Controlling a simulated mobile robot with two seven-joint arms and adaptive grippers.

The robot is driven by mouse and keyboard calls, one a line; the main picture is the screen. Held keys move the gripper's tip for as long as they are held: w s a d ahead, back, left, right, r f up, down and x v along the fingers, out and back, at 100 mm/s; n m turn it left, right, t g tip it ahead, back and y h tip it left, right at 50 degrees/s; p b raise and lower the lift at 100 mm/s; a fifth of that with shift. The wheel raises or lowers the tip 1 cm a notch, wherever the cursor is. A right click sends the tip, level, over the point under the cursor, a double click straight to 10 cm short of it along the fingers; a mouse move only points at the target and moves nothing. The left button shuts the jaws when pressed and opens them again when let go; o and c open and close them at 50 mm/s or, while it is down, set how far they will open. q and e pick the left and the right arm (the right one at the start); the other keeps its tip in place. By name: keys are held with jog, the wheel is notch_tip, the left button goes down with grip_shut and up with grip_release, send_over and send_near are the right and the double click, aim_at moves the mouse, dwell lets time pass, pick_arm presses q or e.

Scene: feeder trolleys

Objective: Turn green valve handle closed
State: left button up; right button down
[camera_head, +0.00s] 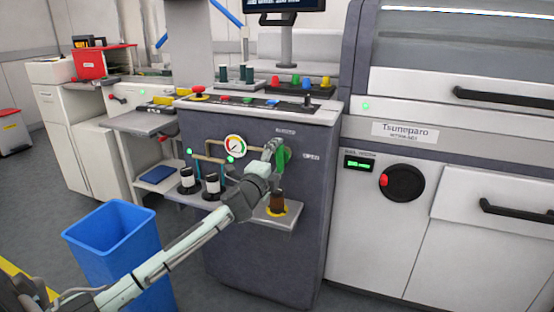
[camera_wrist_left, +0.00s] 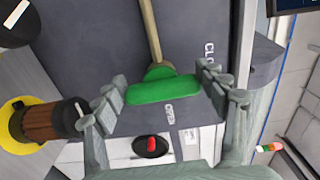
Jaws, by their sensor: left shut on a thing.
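The green valve handle (camera_head: 284,160) is on the front of the dark grey cabinet, right of a round pressure gauge. In the left wrist view the handle (camera_wrist_left: 163,90) lies across the picture, in front of a brass-coloured pipe (camera_wrist_left: 150,30). An OPEN label (camera_wrist_left: 169,113) is just below it and a CLOSE label (camera_wrist_left: 209,55) is at its upper right. My left gripper (camera_head: 276,150) is at the handle, with fingers at both ends of it in the wrist view, shut on it. My right gripper is not in view.
A pressure gauge (camera_head: 234,147) and a small shelf (camera_head: 285,216) with a brown bottle (camera_head: 277,200) are close to my left arm. A blue bin (camera_head: 110,240) stands on the floor at left. A white machine (camera_head: 390,230) stands to the right.

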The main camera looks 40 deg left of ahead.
pick_arm(q)
jog(key=o, duration=1.2)
jog(key=shift+c, duration=0.2)
jog(key=v, duration=1.2)
